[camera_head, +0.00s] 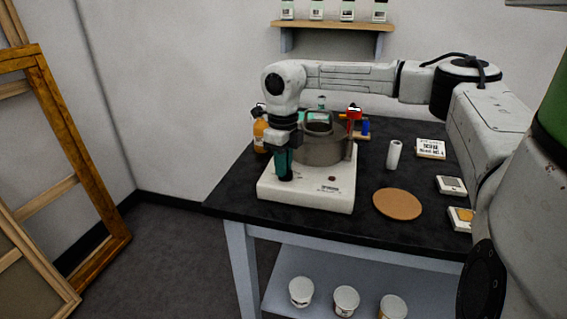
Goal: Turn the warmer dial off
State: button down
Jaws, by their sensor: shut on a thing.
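The warmer (325,197) is a white box near the left front of the black table, with a grey metal pot (325,152) on top. A small dark red spot (332,178) and dark lettering show on its front right top. My gripper (284,176), with teal fingers, points down at the front left of the warmer's top. It is shut on the dial, which the fingers hide. I cannot tell which way the dial is turned.
On the black table (300,229) lie a round cork mat (398,204), a white roll (393,155) and several small boxes at the right. An orange bottle (260,134) stands behind the warmer's left. Wooden frames (93,160) lean at the left wall.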

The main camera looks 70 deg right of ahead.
jog(key=shift+w+r+n, duration=0.1)
jog(key=shift+n, duration=0.2)
jog(key=c, duration=1.2)
grip_release()
jog(key=shift+o, duration=0.2)
notch_tip(320, 180, up, 11)
jog(key=shift+f, duration=0.2)
